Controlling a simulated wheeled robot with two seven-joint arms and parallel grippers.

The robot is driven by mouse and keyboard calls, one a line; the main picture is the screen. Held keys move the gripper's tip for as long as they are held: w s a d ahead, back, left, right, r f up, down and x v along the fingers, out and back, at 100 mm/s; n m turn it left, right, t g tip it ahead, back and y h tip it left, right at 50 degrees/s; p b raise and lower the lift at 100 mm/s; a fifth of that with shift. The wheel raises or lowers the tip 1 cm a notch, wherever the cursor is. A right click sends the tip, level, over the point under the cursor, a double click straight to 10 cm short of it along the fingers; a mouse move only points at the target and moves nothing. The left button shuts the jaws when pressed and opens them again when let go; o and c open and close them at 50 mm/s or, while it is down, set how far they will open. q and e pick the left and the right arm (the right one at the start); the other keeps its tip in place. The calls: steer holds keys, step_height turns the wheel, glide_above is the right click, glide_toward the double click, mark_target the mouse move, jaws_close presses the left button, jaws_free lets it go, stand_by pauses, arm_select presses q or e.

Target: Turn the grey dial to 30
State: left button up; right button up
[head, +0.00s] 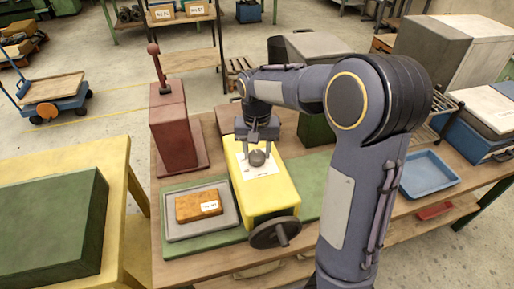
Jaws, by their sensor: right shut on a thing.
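The grey dial (257,158) sits on a white plate on top of a yellow box (262,200). My right gripper (257,146) points down over the dial and is shut on it. The marks on the white plate (262,169) are too small to read, so I cannot tell the dial's setting. A dark handwheel (274,233) is on the near side of the yellow box. My left gripper is not in view.
A grey tray (230,223) with an orange block (198,205) lies left of the yellow box. A red lever stand (174,127) rises behind it. A blue tray (429,174) is at the right. A green block (52,226) stands on the yellow table at the left.

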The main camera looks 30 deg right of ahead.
mark_target(257, 154)
stand_by(0.4)
steer(key=o, duration=1)
steer(key=shift+r, duration=0.1)
step_height(257, 154, up, 8)
steer(key=shift+f, duration=0.2)
